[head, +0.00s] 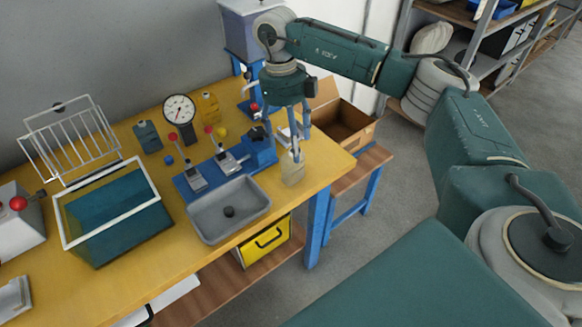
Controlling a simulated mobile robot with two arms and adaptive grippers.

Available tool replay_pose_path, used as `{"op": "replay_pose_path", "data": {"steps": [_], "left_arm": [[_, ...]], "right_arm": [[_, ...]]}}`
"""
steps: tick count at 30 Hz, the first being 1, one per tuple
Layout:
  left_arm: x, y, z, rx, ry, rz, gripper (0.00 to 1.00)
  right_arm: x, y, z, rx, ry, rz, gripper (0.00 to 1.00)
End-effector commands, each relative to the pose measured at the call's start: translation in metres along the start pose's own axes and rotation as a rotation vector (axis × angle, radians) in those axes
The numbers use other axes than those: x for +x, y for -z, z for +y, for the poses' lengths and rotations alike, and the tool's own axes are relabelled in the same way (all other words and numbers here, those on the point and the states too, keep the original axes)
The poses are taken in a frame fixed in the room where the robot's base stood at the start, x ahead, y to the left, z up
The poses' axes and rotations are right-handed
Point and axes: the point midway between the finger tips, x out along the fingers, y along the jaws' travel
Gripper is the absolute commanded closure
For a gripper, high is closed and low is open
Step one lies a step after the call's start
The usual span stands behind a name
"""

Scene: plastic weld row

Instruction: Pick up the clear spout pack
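The clear spout pack (292,170) is a small, pale, see-through pouch near the right end of the yellow table. My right gripper (284,148) points down just above and beside it, with its fingers apart. One fingertip overlaps the top of the pack in the head view, and I cannot tell whether it touches. The spout is largely hidden behind that finger. My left gripper is not in view.
Left of the pack are a grey tray (206,224), a blue clamp fixture (190,190) and a dial gauge (180,112). A teal tank (113,225) and wire rack (70,140) stand further left. An open carton (345,128) is behind, on a lower bench.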

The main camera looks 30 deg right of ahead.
Motion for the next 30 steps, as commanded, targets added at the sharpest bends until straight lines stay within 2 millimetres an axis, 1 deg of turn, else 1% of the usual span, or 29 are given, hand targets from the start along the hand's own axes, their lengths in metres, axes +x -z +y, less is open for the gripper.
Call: {"op": "replay_pose_path", "data": {"steps": [1, 3, 6, 8, 10, 12, 15, 17, 20, 25, 26, 27, 29, 30], "left_arm": [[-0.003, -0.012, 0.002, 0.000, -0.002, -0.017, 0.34], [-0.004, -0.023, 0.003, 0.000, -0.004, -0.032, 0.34], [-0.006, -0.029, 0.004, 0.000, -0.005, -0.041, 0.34], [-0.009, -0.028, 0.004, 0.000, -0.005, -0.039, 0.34], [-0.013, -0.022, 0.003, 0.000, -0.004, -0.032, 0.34], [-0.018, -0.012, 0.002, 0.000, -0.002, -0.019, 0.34], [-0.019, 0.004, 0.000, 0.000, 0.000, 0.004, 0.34], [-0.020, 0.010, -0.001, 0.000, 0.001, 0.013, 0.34], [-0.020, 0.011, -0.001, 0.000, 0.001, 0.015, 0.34], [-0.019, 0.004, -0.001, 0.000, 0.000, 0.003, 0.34], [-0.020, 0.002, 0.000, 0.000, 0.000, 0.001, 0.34], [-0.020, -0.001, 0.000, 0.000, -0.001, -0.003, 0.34], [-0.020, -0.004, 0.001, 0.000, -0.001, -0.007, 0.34], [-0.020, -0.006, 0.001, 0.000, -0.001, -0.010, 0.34]], "right_arm": [[0.007, 0.001, 0.000, 0.000, 0.000, 0.003, 0.31], [0.013, 0.000, 0.001, 0.000, -0.001, 0.001, 0.31], [0.019, 0.001, 0.001, -0.001, -0.001, 0.001, 0.31], [0.024, 0.001, 0.002, -0.001, -0.002, 0.001, 0.31], [0.034, 0.003, 0.003, -0.002, -0.001, 0.003, 0.31], [0.044, 0.004, 0.004, -0.001, -0.001, 0.003, 0.31], [0.059, 0.003, 0.004, 0.000, -0.002, 0.001, 0.31], [0.065, 0.003, 0.004, -0.001, -0.002, 0.002, 0.31], [0.070, 0.002, 0.004, -0.001, -0.002, -0.001, 0.31], [0.070, 0.002, 0.004, -0.001, -0.002, -0.001, 0.31], [0.070, 0.002, 0.004, -0.001, -0.002, -0.001, 0.33], [0.070, 0.002, 0.004, -0.001, -0.002, -0.001, 0.41], [0.070, 0.002, 0.004, -0.001, -0.002, -0.001, 0.53], [0.070, 0.002, 0.004, -0.001, -0.002, -0.001, 0.61]]}}
